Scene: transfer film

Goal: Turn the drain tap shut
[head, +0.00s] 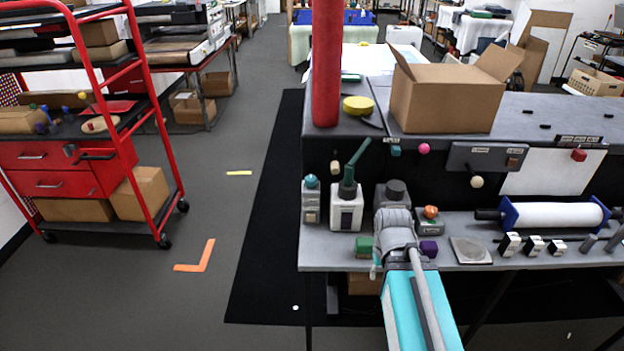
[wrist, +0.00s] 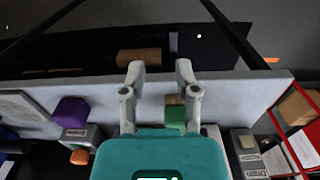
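A small grey box (wrist: 250,152) labelled "Drain" stands at the lower right in the wrist view. In the head view it appears to be the leftmost box on the bench (head: 311,205), with a teal knob (head: 311,182) on top and a tan piece on its front. The knob's turn position is too small to tell. My gripper (wrist: 159,72) is open, its two fingers apart over the bench's front edge, with nothing held. The Drain box is to the right of my fingers in the wrist view. In the head view my arm hides the fingertips.
A green block (wrist: 175,115) is near my right finger, a purple block (wrist: 72,111) to the left. A white box with a green lever (head: 346,213) stands beside the leftmost box. A red post (head: 326,70) rises behind.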

